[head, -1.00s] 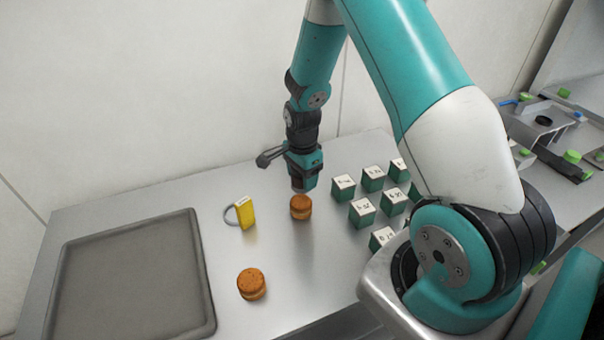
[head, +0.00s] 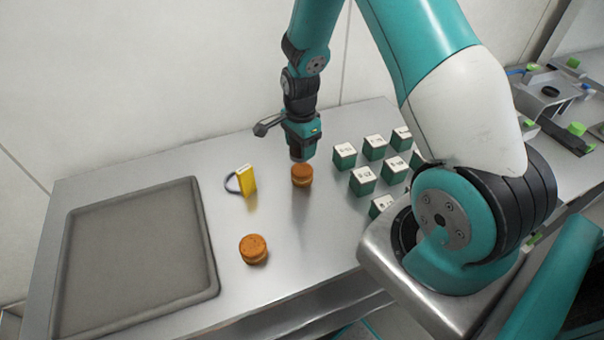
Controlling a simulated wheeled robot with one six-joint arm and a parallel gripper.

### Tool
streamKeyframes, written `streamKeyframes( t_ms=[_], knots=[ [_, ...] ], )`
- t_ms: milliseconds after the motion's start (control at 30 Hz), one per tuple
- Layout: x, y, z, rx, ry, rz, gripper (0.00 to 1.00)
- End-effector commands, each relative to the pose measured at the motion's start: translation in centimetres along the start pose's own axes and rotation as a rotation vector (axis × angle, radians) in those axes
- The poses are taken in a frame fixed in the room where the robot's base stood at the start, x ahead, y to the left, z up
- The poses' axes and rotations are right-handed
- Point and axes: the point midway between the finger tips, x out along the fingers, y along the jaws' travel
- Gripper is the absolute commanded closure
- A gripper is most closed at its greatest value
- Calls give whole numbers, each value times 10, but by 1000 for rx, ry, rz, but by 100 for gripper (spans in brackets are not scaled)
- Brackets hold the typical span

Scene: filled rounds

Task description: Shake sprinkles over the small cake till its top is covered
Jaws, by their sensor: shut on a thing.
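My gripper (head: 300,150) points down just above the small orange-brown cake (head: 302,176) near the back middle of the steel table. It is shut on a small greyish thing (head: 299,154), mostly hidden by the fingers; I cannot tell clearly whether this is the sprinkle shaker. The thing's lower end is close over the cake's top, and I cannot tell whether they touch. The cake is upright; sprinkles on its top are too small to make out. A second similar round cake (head: 254,250) stands nearer the front, with a few faint specks on top.
A grey tray (head: 207,240) lies at the left. Several green boxes with white labelled tops (head: 363,181) stand close to the right. The table between the two cakes is clear.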

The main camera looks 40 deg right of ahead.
Motion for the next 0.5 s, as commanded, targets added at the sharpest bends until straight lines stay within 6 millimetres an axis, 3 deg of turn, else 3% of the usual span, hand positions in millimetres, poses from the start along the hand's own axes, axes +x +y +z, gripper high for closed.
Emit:
streamKeyframes(
  t_ms=[367,500],
  knots=[
    [0,0,-18,2,0,0,69],
    [0,0,-7,-4,0,0,69]
  ],
)
